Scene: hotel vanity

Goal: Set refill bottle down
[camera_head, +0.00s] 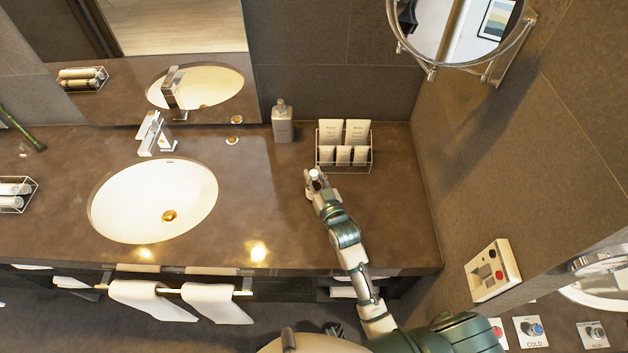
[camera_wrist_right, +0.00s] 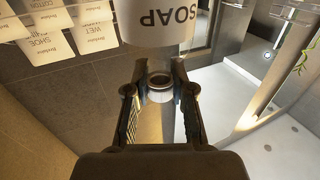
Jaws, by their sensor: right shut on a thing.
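My right gripper (camera_head: 315,179) is at the right part of the counter, in front of the wire rack. It is shut on the white refill bottle (camera_head: 314,174), of which little more than the pale top shows in the head view. In the right wrist view, the bottle body (camera_wrist_right: 160,22) appears upside down, lettered SOAP, with its round cap between the fingers of my right gripper (camera_wrist_right: 160,95). The bottle's base is hidden, so I cannot tell whether it touches the counter.
A grey pump dispenser (camera_head: 282,122) stands by the back wall, left of the wire rack (camera_head: 344,168) of packets. The sink (camera_head: 152,202) is to the left. The brown counter (camera_head: 385,225) is clear on the right, up to the side wall.

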